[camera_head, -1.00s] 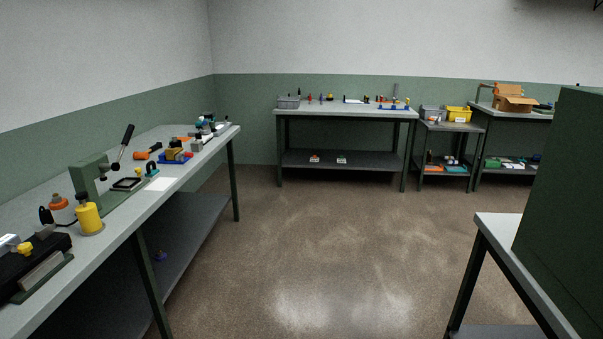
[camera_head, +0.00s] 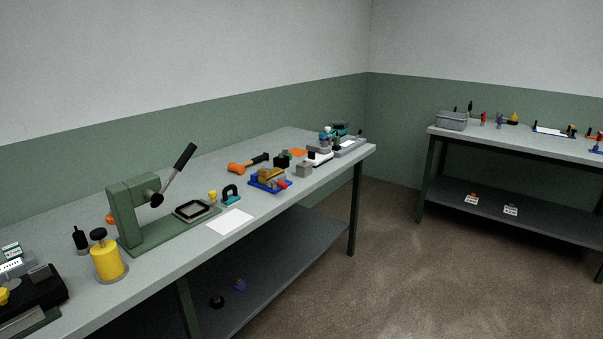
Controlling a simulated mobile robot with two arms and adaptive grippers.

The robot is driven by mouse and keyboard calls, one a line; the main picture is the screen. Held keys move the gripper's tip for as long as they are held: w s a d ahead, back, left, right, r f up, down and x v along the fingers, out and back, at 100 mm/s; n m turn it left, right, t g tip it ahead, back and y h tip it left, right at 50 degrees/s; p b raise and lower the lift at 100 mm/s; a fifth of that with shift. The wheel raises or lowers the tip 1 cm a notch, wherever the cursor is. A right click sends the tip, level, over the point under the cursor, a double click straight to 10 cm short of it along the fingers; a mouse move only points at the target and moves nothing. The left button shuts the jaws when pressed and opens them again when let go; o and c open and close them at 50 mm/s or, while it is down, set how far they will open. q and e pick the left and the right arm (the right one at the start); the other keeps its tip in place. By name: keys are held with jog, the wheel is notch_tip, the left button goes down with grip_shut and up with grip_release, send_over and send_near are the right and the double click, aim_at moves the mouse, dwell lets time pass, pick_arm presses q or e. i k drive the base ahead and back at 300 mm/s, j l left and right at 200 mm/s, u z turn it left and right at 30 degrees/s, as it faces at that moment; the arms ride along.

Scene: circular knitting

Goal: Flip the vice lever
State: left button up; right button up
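A green bench press (camera_head: 128,215) with a long lever with a black grip (camera_head: 186,156) stands on the left workbench (camera_head: 180,262). The lever slants up to the right. Farther right on the bench is a small blue-based device (camera_head: 258,183) with a yellow-brown body and a red part (camera_head: 282,184), which may be the vice. Its lever is too small to make out for sure. Neither of my grippers shows in the head view.
A yellow oil can (camera_head: 108,262), a black tray (camera_head: 192,209), a white sheet (camera_head: 230,222), a teal-based clamp-like item (camera_head: 231,196) and an orange hammer-like tool (camera_head: 238,168) lie on the bench. Floor (camera_head: 400,270) is clear right of the bench. Another table (camera_head: 510,140) stands at the back right.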

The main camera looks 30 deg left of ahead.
aim_at(283, 186)
jog(key=i+l+u, duration=0.15)
jog(key=i+u, duration=0.35)
jog(key=i+l+u, duration=0.3)
jog(key=u, duration=0.2)
jog(key=i+l+u, duration=0.7)
jog(key=l+u, duration=0.3)
jog(key=i+l+u, duration=0.15)
jog(key=l, duration=0.2)
jog(key=i+l+u, duration=0.2)
jog(key=l, duration=0.15)
jog(key=k, duration=0.1)
